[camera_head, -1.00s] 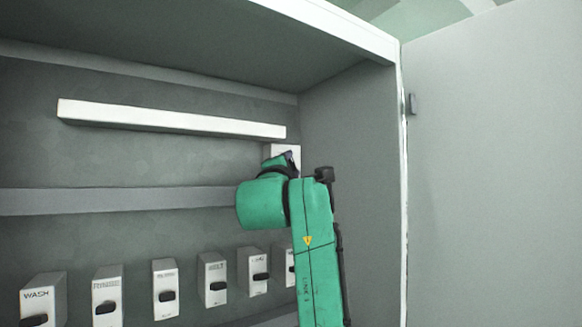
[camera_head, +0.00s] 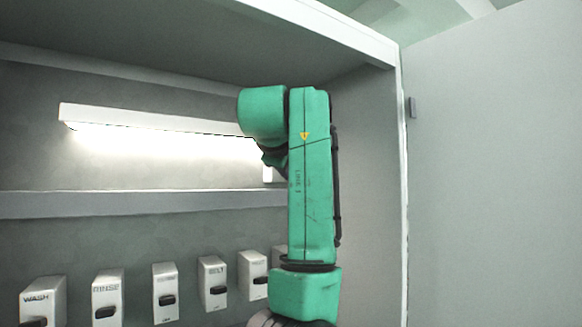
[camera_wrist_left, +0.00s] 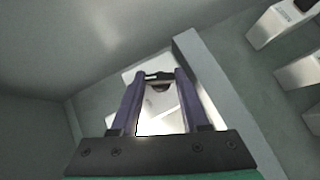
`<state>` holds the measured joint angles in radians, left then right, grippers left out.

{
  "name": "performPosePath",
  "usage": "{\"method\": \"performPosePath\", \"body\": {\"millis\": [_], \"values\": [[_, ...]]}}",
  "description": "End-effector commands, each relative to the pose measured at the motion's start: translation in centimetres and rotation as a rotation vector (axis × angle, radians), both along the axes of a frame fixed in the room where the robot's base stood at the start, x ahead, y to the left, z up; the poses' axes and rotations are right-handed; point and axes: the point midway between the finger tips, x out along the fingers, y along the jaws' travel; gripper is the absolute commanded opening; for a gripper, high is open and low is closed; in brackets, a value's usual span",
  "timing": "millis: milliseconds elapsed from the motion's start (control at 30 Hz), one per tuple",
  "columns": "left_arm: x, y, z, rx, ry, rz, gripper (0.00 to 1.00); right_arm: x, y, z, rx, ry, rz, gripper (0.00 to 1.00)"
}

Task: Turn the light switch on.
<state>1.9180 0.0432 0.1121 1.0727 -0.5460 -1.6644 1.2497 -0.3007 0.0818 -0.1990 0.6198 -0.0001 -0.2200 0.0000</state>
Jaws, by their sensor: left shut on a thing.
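The light switch is a white box (camera_wrist_left: 159,108) with a dark lever in the left wrist view. My left gripper (camera_wrist_left: 160,76) has its two purple fingers on either side of the lever and is shut on it. In the head view my green arm covers most of the switch, and only a pale sliver of its box (camera_head: 268,173) shows. The gripper's fingers are hidden there behind the arm. The long white lamp (camera_head: 150,117) on the back wall is lit and brightens the wall below it. My right gripper is not in view.
A row of several white switch boxes with black knobs, including one marked WASH (camera_head: 42,298) and one marked RINSE (camera_head: 107,290), runs below a grey rail (camera_head: 120,204). The cabinet's side wall (camera_head: 370,180) stands close to the right of my arm.

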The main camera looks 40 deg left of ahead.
Motion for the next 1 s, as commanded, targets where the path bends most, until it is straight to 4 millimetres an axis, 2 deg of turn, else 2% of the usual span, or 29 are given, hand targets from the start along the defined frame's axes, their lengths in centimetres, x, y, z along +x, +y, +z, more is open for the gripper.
{"method": "performPosePath", "body": {"millis": [300,800,833,867,900,1000], "values": [[0.04,0.02,0.11,0.034,0.113,0.001,0.0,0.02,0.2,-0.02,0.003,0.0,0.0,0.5],[0.06,0.01,0.13,0.039,0.129,0.002,0.0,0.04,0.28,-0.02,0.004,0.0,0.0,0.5],[0.06,0.01,0.13,0.039,0.129,0.002,0.56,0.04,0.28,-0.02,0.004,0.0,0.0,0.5],[0.06,0.01,0.13,0.039,0.129,0.002,0.68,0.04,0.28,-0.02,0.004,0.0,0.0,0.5],[0.06,0.01,0.13,0.039,0.129,0.002,0.75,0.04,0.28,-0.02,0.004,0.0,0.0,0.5],[0.07,0.0,0.14,0.04,0.128,0.002,0.75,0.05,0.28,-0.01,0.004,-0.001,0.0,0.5]]}}
